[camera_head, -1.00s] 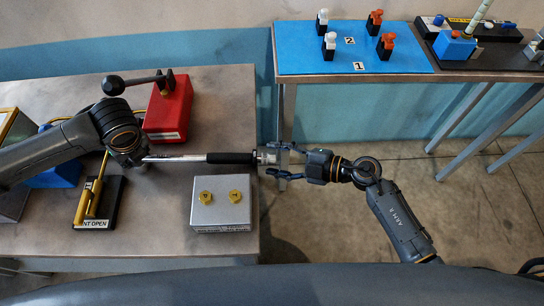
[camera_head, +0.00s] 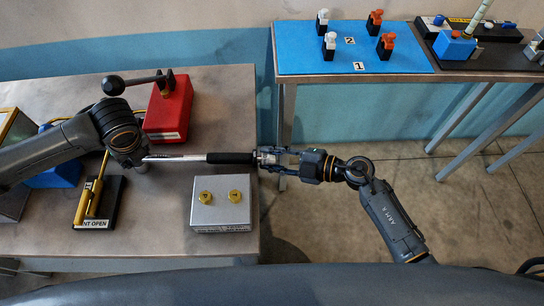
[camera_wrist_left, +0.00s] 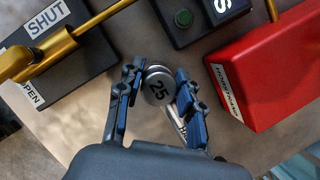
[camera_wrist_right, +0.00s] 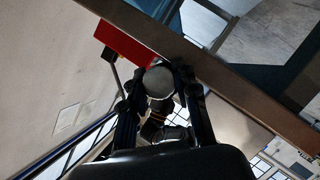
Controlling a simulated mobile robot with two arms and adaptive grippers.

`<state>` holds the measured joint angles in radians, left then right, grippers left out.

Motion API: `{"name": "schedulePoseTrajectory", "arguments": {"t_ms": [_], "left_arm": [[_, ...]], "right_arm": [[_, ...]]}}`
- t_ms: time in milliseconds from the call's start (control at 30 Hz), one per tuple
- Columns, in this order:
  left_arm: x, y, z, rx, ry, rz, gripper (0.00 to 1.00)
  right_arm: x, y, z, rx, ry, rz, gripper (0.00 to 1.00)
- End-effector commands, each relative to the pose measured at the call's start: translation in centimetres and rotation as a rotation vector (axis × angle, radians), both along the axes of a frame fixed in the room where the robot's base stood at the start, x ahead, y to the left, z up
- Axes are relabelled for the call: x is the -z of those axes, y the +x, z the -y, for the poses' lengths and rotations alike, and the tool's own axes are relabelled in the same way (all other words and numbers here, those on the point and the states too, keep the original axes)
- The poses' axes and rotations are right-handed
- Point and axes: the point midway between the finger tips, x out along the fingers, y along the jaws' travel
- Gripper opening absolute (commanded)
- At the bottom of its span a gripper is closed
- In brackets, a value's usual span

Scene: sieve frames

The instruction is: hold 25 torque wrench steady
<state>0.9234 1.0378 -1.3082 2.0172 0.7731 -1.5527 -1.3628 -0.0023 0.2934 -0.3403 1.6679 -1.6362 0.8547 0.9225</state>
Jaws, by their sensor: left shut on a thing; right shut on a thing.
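The torque wrench (camera_head: 230,158) lies level across the view, with a bright shaft and a black grip. Its round head, marked 25 (camera_wrist_left: 158,88), sits between the fingers of my left gripper (camera_head: 140,160), which is shut on it. My right gripper (camera_head: 268,157) is shut on the grip end of the wrench, just beyond the bench's right edge. In the right wrist view the wrench's round end (camera_wrist_right: 159,82) shows between the fingers. The left fingertips are partly hidden by the arm in the head view.
Below the wrench stands a grey box (camera_head: 208,213) with two yellow knobs. Above it is a red box (camera_head: 165,120) with a black lever. A yellow valve handle on a black OPEN/SHUT base (camera_head: 113,200) is close to my left gripper. A blue-topped table (camera_head: 300,55) stands behind.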

Motion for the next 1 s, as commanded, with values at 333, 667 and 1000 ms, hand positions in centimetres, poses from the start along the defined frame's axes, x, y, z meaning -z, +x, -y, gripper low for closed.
{"name": "schedulePoseTrajectory", "arguments": {"t_ms": [333,667,1000], "left_arm": [[0.0,0.02,-0.02,0.0,0.001,0.001,0.0],[-0.01,0.03,-0.03,-0.001,0.0,0.001,0.0],[-0.01,0.04,-0.04,-0.001,0.0,0.001,0.0]], "right_arm": [[0.09,-0.13,-0.03,0.014,0.004,0.172,0.0],[0.2,-0.12,-0.05,0.046,0.009,0.47,0.0],[0.26,-0.12,-0.09,0.072,0.011,0.768,0.0]]}}
